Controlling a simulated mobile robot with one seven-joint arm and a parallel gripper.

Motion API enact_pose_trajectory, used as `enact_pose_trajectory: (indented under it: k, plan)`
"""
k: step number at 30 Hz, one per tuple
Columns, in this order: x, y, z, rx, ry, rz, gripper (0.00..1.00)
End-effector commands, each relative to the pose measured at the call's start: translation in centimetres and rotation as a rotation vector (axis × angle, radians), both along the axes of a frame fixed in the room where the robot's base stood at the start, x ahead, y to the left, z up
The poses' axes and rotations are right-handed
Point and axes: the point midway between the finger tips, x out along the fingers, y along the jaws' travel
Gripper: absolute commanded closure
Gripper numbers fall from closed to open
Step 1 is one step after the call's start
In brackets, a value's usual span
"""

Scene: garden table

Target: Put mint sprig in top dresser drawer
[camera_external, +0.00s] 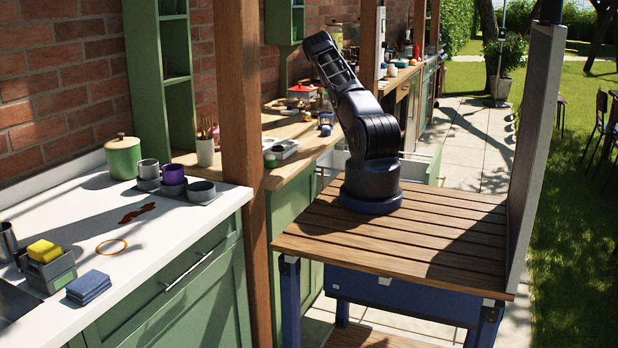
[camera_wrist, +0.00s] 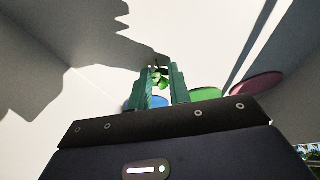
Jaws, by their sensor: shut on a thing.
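In the wrist view, my gripper (camera_wrist: 160,78) is shut on the mint sprig (camera_wrist: 161,76), a small green leafy piece between the green fingertips. Pale walls and a pale floor surround it there, like the inside of a drawer (camera_wrist: 110,60). In the external view, an open drawer (camera_external: 428,160) with a pale inside and green front shows behind my arm. My gripper and the sprig are hidden behind the arm in that view. I cannot tell whether the sprig touches the drawer floor.
Blue (camera_wrist: 131,103), green (camera_wrist: 205,94) and dark pink (camera_wrist: 257,86) rounded things lie close to the fingers. A wooden post (camera_external: 240,120) stands left of my arm. A cluttered wooden counter (camera_external: 300,135) lies behind, and a grey panel (camera_external: 535,150) stands at the right.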

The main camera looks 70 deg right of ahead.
Motion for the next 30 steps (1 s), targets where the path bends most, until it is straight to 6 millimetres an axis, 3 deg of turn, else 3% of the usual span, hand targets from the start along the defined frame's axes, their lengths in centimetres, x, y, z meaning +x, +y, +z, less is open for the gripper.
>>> enact_pose_trajectory:
  k: [1,2,4,5,17,30]
  plan:
    - [0.0,0.0,-0.2,0.0,0.0,0.0,1.0]
    - [0.0,0.0,-0.1,0.0,0.0,0.0,0.75]
    - [0.0,0.0,-0.1,0.0,0.0,0.0,0.61]
    - [0.0,0.0,-0.1,0.0,0.0,0.0,0.59]
    - [0.2,0.0,0.6,-0.001,0.0,0.001,0.59]
    - [3.2,-0.1,7.8,-0.002,-0.001,0.002,0.59]
